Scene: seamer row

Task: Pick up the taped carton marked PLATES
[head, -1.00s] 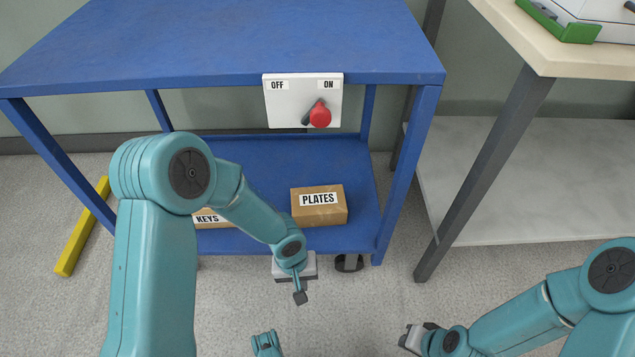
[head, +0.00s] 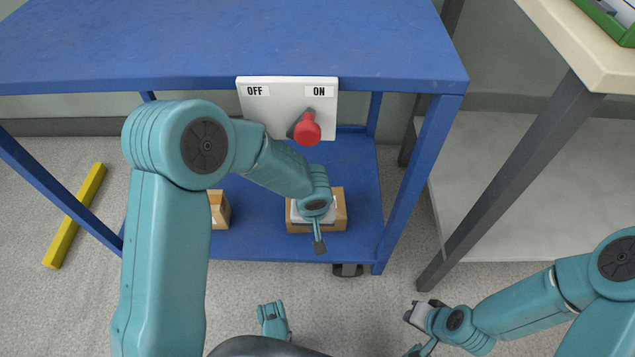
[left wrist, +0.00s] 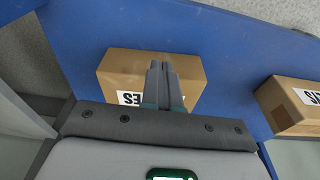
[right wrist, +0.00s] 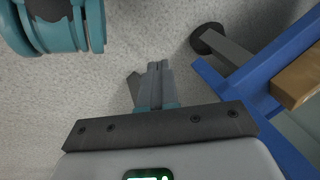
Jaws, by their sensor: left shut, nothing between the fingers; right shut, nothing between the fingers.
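The brown taped carton marked PLATES (head: 337,205) sits on the blue lower shelf, mostly covered by my left wrist in the head view. The left wrist view shows the carton (left wrist: 117,76) straight ahead, its label partly hidden behind the fingers. My left gripper (head: 319,248) is shut and empty, with its fingers in front of the carton; I cannot tell whether they touch it. These fingers also show in the left wrist view (left wrist: 160,68). My right gripper (right wrist: 157,72) is shut and empty over the grey floor, away from the carton.
A second carton (head: 219,209) stands left on the same shelf, partly behind my left arm. Above, the blue table (head: 200,40) carries an OFF/ON panel (head: 265,115) with a red knob (head: 307,128). A table leg (head: 410,190) stands right of the PLATES carton.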

